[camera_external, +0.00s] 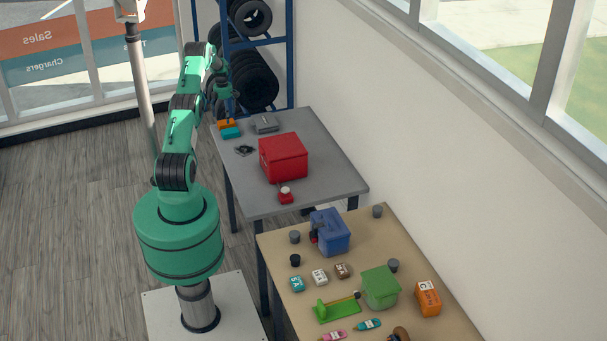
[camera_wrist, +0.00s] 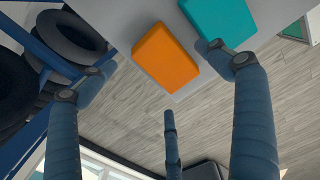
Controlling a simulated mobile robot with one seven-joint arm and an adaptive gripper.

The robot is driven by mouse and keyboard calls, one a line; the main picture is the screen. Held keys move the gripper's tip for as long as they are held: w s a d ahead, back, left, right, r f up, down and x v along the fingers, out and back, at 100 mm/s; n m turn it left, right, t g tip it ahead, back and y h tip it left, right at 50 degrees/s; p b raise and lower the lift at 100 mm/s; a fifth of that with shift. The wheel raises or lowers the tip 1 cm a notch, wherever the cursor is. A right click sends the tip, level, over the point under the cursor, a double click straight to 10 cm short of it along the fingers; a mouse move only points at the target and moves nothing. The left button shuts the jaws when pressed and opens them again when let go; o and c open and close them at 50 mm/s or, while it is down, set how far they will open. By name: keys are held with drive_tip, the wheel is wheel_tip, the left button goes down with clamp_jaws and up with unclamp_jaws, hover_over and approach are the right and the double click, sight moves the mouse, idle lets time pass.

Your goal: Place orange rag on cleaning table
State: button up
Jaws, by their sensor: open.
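The orange rag (camera_external: 227,124) lies at the far left corner of the grey table (camera_external: 327,182), beside a teal rag (camera_external: 230,133). In the wrist view the orange rag (camera_wrist: 165,58) is a thick orange block near the table edge, with the teal rag (camera_wrist: 218,18) to its right. My gripper (camera_external: 230,106) hangs above that corner. In the wrist view its fingers (camera_wrist: 165,85) are spread wide and empty, with the orange rag beyond them and apart from them. Neither table in view is labelled as the cleaning table.
The grey table also holds a red box (camera_external: 283,157), a grey item (camera_external: 265,123) and a small red object (camera_external: 286,195). A tan table (camera_external: 367,233) in front is crowded with boxes and bottles. A blue tyre rack (camera_external: 289,60) stands close behind my gripper.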

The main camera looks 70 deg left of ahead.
wheel_tip(320, 180, up, 9)
drive_tip(key=shift+r, duration=0.2)
idle(0.7)
idle(0.5)
